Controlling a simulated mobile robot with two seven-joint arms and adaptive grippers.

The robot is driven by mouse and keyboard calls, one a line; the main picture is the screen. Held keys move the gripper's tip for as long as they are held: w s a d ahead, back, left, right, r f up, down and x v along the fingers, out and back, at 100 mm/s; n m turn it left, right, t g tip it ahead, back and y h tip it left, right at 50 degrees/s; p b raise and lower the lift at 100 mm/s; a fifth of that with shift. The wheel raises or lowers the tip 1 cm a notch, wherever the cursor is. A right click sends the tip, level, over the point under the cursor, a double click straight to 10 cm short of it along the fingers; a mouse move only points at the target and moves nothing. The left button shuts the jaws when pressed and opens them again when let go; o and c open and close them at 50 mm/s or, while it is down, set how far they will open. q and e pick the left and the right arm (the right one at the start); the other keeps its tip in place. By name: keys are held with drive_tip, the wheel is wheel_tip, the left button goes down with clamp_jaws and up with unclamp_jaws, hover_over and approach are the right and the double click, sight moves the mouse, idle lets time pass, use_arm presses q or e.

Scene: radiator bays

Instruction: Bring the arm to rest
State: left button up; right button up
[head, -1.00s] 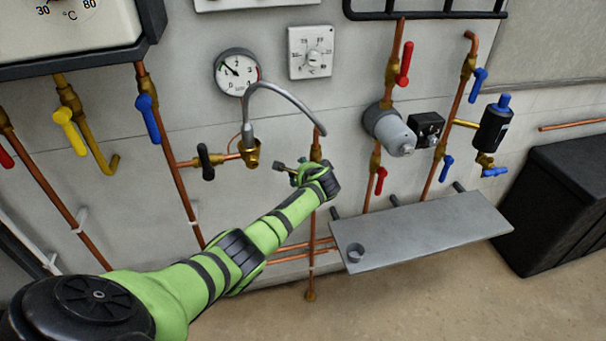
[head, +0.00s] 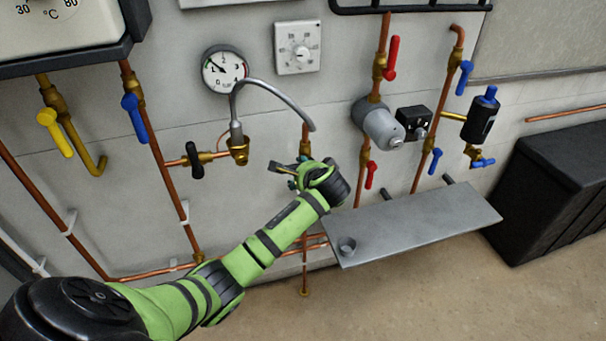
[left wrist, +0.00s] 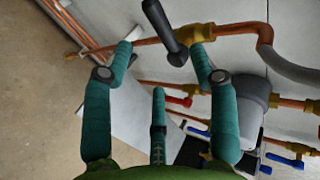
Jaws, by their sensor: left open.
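My left arm comes in from the lower left in the head view, bent at the elbow. Its gripper (head: 290,174) is close to the copper pipe below the grey hose (head: 280,90). In the left wrist view the teal fingers (left wrist: 160,62) are spread open with nothing between them. A black valve lever (left wrist: 160,27) on a copper pipe with a brass fitting (left wrist: 196,33) lies just beyond the fingertips, seemingly apart from them. In the head view the gripper partly hides this spot. My right gripper is not in view.
A black-handled valve (head: 194,160) and pressure gauge (head: 224,71) are left of the hose. A black box (head: 555,185) stands at right. The floor in front is clear.

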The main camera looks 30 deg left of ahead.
use_arm(q)
drive_tip(key=shift+s+d+r, duration=0.25)
idle(0.4)
drive_tip(key=s+d+f+g+h, duration=0.15)
drive_tip(key=s+f, duration=0.45)
drive_tip(key=f, duration=0.6)
drive_tip(key=s+d+f+g+h, duration=0.1)
drive_tip(key=s+d+f+h, duration=0.15)
drive_tip(key=s+f, duration=0.65)
drive_tip(key=s+d+f+g+h, duration=0.1)
drive_tip(key=s+d+f+h, duration=0.2)
drive_tip(key=f, duration=1.2)
drive_tip(key=s+d+f+n+g, duration=0.1)
drive_tip(key=s+f, duration=0.3)
drive_tip(key=s, duration=0.7)
drive_tip(key=s+d+f+n+h, duration=0.1)
drive_tip(key=s+d+f+n, duration=0.2)
drive_tip(key=s, duration=0.8)
drive_tip(key=s+d+f+n+g, duration=0.1)
drive_tip(key=s+d+f, duration=0.1)
drive_tip(key=s+f, duration=0.4)
drive_tip(key=s, duration=0.5)
drive_tip(key=shift+s+d+n+g+h+b, duration=0.15)
drive_tip(key=shift+s+n+g+h+b, duration=0.15)
drive_tip(key=shift+n+g, duration=0.1)
drive_tip(key=shift+f, duration=0.1)
